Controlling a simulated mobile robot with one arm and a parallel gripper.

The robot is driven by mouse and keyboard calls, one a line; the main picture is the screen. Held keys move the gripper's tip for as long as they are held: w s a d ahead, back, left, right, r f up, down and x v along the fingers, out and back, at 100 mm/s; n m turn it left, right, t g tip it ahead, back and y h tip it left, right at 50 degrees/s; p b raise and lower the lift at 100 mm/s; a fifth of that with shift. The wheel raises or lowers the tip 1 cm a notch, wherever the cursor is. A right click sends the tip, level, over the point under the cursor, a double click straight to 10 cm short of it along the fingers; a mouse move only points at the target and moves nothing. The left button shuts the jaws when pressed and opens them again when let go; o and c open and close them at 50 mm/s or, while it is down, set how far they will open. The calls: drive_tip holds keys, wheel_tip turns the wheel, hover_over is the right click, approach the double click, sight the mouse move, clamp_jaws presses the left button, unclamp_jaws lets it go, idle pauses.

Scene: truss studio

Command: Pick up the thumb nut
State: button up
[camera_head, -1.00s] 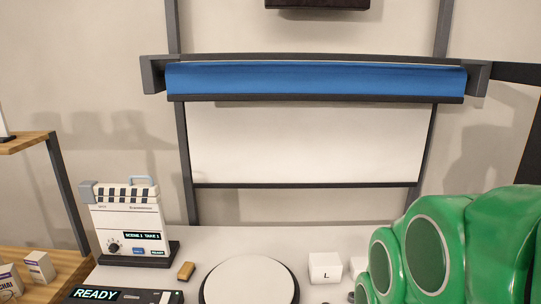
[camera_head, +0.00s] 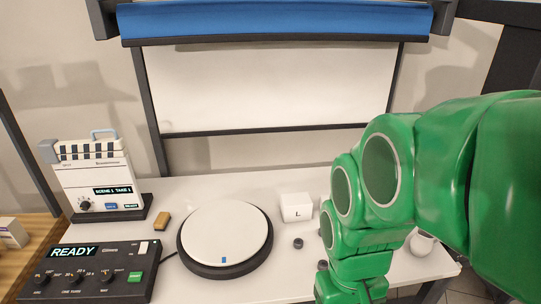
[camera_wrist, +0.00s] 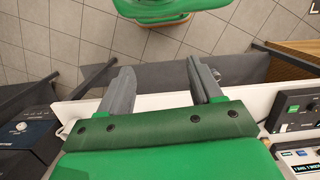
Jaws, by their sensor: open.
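Two small dark round pieces lie on the white table, one in front of the white box (camera_head: 298,243) and one nearer my arm (camera_head: 322,265). Either could be the thumb nut, but they are too small to tell. My green arm covers part of the table's right side in the head view, and my gripper's fingertips cannot be made out there. In the wrist view my gripper (camera_wrist: 162,80) has its two grey fingers wide apart with nothing between them. That view looks past the table edge to the tiled floor.
A control panel (camera_head: 95,272), a clapper device (camera_head: 100,180) and a small tan block (camera_head: 162,220) are at left. A white cup (camera_head: 422,243) is right of my arm.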

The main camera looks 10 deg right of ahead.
drive_tip(key=w+d+f+n, duration=0.2)
drive_tip(key=w+n, duration=0.6)
drive_tip(key=n, duration=0.1)
drive_tip(key=n+t, duration=0.2)
drive_tip(key=n, duration=2)
hover_over(323, 263)
wheel_tip(323, 263, down, 18)
drive_tip(key=shift+s+r, duration=0.1)
drive_tip(key=shift+r, duration=0.05)
drive_tip(key=shift+d+f+n, duration=0.1)
drive_tip(key=shift+f+n, duration=0.3)
drive_tip(key=shift+f, duration=3.8)
drive_tip(key=c, duration=1.1)
